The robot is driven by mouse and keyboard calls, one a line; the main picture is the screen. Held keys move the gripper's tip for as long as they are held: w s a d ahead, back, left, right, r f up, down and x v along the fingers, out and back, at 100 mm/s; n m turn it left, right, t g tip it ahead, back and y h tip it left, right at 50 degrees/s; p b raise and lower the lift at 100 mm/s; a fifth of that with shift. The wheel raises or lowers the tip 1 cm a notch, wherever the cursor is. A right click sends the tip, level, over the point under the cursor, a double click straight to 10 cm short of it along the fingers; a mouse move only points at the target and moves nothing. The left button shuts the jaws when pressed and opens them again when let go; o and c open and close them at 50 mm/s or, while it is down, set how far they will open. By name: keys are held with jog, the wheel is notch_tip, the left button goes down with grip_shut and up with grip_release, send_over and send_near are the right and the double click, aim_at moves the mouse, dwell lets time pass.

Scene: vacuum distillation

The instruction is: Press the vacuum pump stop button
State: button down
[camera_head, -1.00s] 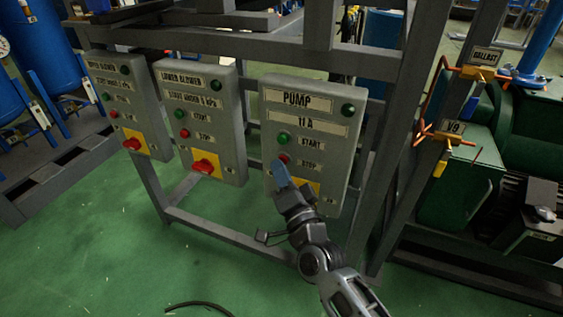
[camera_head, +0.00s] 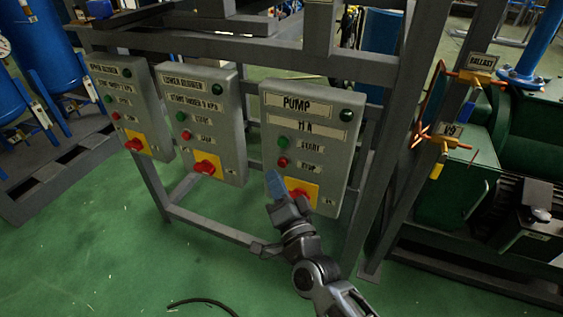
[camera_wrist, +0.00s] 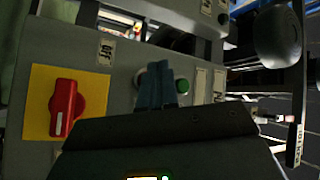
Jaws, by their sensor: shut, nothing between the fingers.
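The grey pump box (camera_head: 325,170), labelled PUMP, hangs on the frame. The red stop button (camera_head: 282,162) sits below the green start button (camera_head: 283,142). My gripper (camera_head: 272,174) is shut and empty, its blue fingertips just below and left of the stop button in the head view. Whether they touch the panel cannot be told. In the wrist view the gripper (camera_wrist: 155,82) points at the panel beside the green button (camera_wrist: 182,86); the stop button is hidden behind the fingers. The red rotary switch (camera_wrist: 64,107) on a yellow plate is to the left there.
The lower blower box (camera_head: 225,140) and upper blower box (camera_head: 125,75) hang to the left. The frame post (camera_head: 385,170) stands right of the pump box. Valves with orange handles (camera_head: 440,142) and green machinery are farther right.

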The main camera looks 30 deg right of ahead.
jog(key=shift+s+a+p, duration=0.55)
jog(key=shift+s+a, duration=0.1)
jog(key=shift+a, duration=0.2)
jog(key=shift+s+a+p, duration=0.5)
jog(key=shift+s+a, duration=0.1)
jog(key=shift+a, duration=0.2)
jog(key=s+r+n+g+y+p, duration=0.1)
jog(key=s+r+n+p, duration=0.15)
jog(key=s, duration=0.85)
jog(key=s+r+n+g+y+p, duration=0.1)
jog(key=s+r+n+p, duration=0.2)
jog(key=s, duration=0.8)
jog(key=s+d+r+n+g+y+p, duration=0.1)
jog(key=s+r+n+g+p, duration=0.2)
jog(key=s+r, duration=1)
jog(key=s+n+p, duration=0.2)
jog(key=s+n, duration=0.1)
jog(key=n, duration=0.2)
jog(key=shift+s+y, duration=0.25)
jog(key=shift+y, duration=0.05)
jog(key=c, duration=1.8)
grip_release()
jog(key=shift+d, duration=0.1)
